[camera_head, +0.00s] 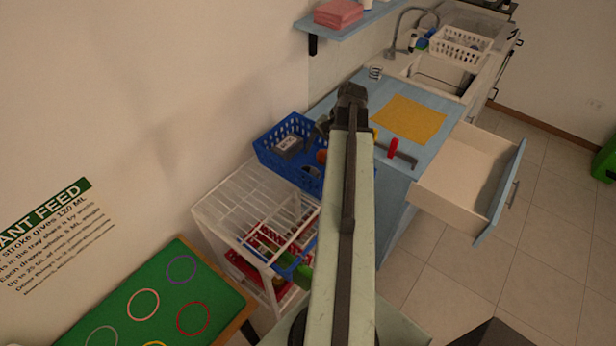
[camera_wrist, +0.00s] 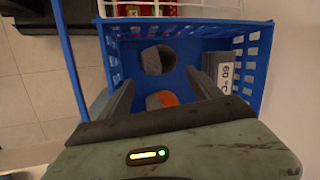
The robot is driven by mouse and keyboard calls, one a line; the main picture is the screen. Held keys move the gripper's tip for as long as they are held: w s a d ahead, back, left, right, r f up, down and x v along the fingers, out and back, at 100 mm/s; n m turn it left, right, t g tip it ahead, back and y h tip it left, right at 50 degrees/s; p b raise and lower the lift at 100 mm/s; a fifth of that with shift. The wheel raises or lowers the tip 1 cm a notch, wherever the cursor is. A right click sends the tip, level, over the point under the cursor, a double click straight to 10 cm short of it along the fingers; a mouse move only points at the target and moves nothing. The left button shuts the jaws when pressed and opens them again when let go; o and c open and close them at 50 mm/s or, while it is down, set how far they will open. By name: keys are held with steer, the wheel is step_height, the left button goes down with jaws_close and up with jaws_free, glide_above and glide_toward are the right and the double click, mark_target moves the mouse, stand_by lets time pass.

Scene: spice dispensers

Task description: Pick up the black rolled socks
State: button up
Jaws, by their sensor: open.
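A dark grey to black roll (camera_wrist: 158,60), which looks like the black rolled socks, lies in the blue basket (camera_wrist: 262,60) in the wrist view. A second roll, grey with an orange-red part (camera_wrist: 168,98), lies nearer to my gripper. My gripper (camera_wrist: 160,78) is open and empty, its two fingers apart above the basket. The dark roll is just beyond the fingertips, between their lines; no contact is visible. In the head view the blue basket (camera_head: 268,158) stands left of my arm, which partly hides its contents.
A white rack (camera_head: 225,200) stands below the basket in the head view. An open drawer (camera_head: 465,178) and a yellow cloth (camera_head: 408,118) are to the right.

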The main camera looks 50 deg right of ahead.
mark_target(313, 169)
steer(key=shift+b+x, duration=0.8)
steer(key=shift+x, duration=0.4)
steer(key=shift+r, duration=0.1)
steer(key=b+x, duration=0.5)
steer(key=shift+s+a+f, duration=0.2)
steer(key=shift+s+a, duration=0.1)
steer(key=shift+a, duration=0.2)
steer(key=shift+r, duration=0.2)
steer(key=shift+p, duration=0.3)
steer(key=c, duration=1)
step_height(313, 169, up, 10)
steer(key=p, duration=1)
steer(key=shift+r, duration=0.1)
